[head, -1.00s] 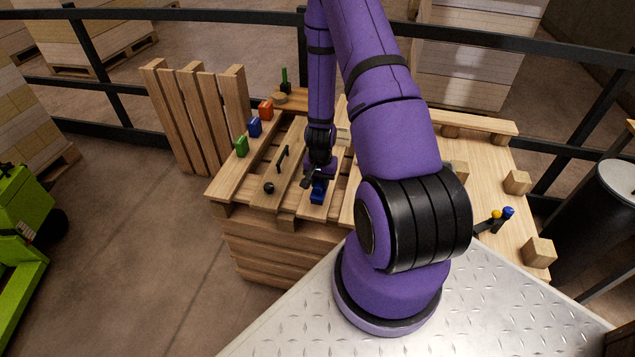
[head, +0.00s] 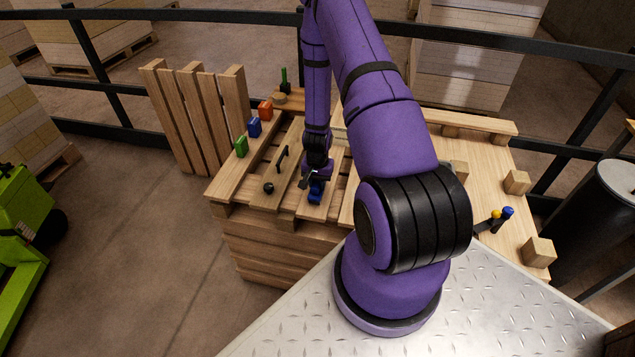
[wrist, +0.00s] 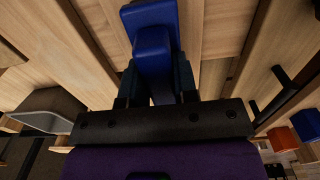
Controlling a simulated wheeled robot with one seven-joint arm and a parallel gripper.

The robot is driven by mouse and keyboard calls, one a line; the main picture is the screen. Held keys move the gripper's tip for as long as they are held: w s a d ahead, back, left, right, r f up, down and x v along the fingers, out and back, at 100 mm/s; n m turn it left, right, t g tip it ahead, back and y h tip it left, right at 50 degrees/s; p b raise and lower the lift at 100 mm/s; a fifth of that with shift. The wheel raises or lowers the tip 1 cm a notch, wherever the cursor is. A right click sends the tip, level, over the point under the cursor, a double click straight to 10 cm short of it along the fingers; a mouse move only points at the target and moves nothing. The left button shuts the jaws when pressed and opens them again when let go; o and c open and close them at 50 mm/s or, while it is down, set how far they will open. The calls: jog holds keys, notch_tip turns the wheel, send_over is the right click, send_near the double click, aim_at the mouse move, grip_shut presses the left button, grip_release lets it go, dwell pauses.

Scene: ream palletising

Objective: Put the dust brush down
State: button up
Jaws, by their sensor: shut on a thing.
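The dust brush (head: 315,195), a blue piece, is in my gripper (head: 314,184) at the middle of the wooden pallet (head: 227,185). In the wrist view the blue brush (wrist: 152,45) points away from my gripper (wrist: 156,88), with its near part between the dark fingers. My gripper is shut on it. Pale slats show behind the brush. I cannot tell whether the brush touches the slat below it. Its bristles cannot be made out.
A green block (head: 241,146), a blue block (head: 254,127) and an orange block (head: 265,110) line the pallet's left side. A black handle (head: 282,158) and a black knob (head: 268,188) are left of my gripper. Wooden blocks (head: 538,252) stand at the right.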

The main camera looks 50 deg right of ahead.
jog(key=o, duration=1)
jog(key=shift+c, duration=0.2)
jog(key=w+a+r+n+t, duration=0.1)
jog(key=w+a+r, duration=0.15)
jog(key=r, duration=1.05)
jog(key=w+a+r+n+t, duration=0.15)
jog(key=a+r, duration=0.25)
jog(key=r, duration=0.9)
jog(key=s+a+r+n, duration=0.2)
jog(key=a+r, duration=0.2)
jog(key=r, duration=0.3)
jog(key=s+a+r+n, duration=0.2)
jog(key=a+r, duration=0.1)
jog(key=r, duration=0.4)
jog(key=s+a+r+n+t, duration=0.1)
jog(key=s+a+r+n, duration=0.1)
jog(key=s+a+r, duration=0.2)
jog(key=s+a+r+n+t, duration=0.1)
jog(key=s+a+r+n, duration=0.2)
jog(key=s+r, duration=0.8)
jog(key=shift+s+a+r+t, duration=0.3)
jog(key=shift+s+a, duration=1)
jog(key=shift+s, duration=0.8)
